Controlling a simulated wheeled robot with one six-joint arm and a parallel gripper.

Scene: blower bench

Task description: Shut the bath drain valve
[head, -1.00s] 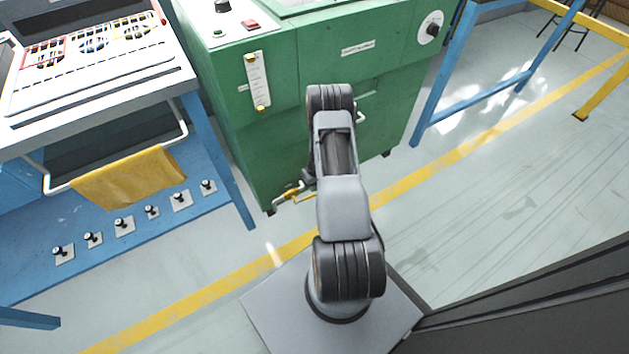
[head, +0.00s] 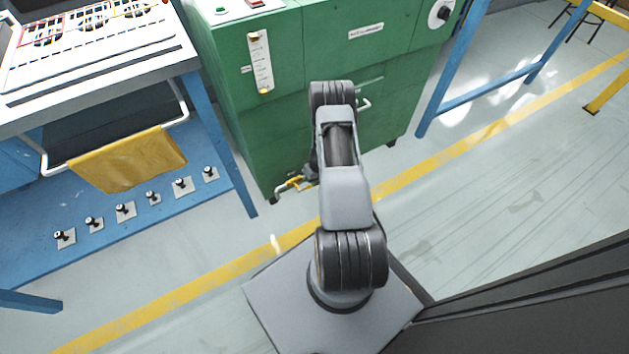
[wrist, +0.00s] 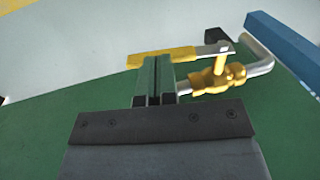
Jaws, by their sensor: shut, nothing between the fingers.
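The drain valve (head: 290,186) sits low at the near left corner of the green cabinet (head: 277,135) in the head view. In the wrist view it has a brass body (wrist: 222,78) on a steel pipe and a lever with a yellow sleeve (wrist: 170,57). The lever lies roughly along the pipe. My gripper (wrist: 154,64) is shut and empty, its fingertips close beside the yellow sleeve. I cannot tell whether they touch it. In the head view my arm hides the gripper.
A blue-legged bench (head: 205,115) with a yellow cloth (head: 128,160) on its rail stands left of the cabinet. A blue frame (head: 490,90) stands at right. The floor in front is open, crossed by a yellow line. The steel pipe bends at an elbow (wrist: 262,58).

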